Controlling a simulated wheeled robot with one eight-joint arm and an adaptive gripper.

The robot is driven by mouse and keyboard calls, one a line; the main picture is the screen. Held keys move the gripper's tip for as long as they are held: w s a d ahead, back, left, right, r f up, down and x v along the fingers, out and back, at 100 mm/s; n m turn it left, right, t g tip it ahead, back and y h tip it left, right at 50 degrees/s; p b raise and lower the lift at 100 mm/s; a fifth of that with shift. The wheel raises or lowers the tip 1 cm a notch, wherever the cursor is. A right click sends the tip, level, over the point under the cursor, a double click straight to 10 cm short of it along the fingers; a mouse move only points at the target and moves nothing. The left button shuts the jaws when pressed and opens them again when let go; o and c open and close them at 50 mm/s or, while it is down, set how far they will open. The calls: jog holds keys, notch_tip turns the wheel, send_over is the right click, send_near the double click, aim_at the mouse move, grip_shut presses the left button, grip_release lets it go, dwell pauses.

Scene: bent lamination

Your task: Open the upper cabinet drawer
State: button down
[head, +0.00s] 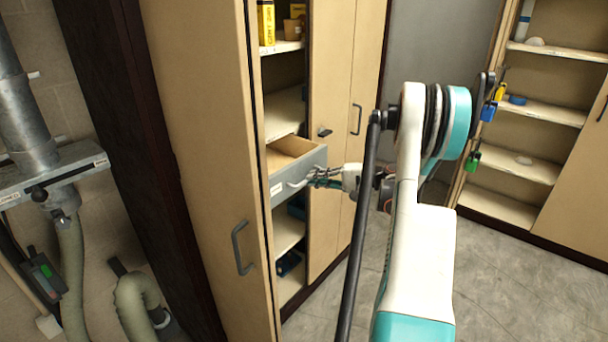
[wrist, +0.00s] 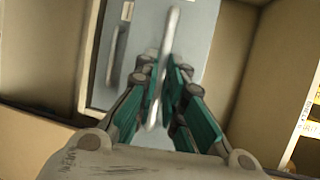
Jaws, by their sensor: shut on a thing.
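The upper drawer (head: 291,173) of the cabinet has a grey front and a light wooden inside. It stands partly pulled out of the tall beige cabinet (head: 210,130). My gripper (head: 312,178) is at the drawer's bar handle (head: 295,184). In the wrist view the handle (wrist: 168,60) runs between the green fingers of my gripper (wrist: 163,90), which are shut on it. The grey drawer front (wrist: 195,50) fills the middle of that view. The exact finger contact is partly hidden by the fingers.
A cabinet door (head: 335,130) with a handle is right of the drawer. Shelves above hold a yellow box (head: 266,22). An open shelf unit (head: 520,130) stands at the right. Metal ducting (head: 30,110) is at the left. Grey floor (head: 500,280) is clear.

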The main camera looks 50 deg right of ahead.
jog(key=shift+s+d, duration=0.1)
jog(key=shift+s, duration=1.1)
jog(key=c, duration=1.7)
grip_release()
jog(key=v, duration=1.2)
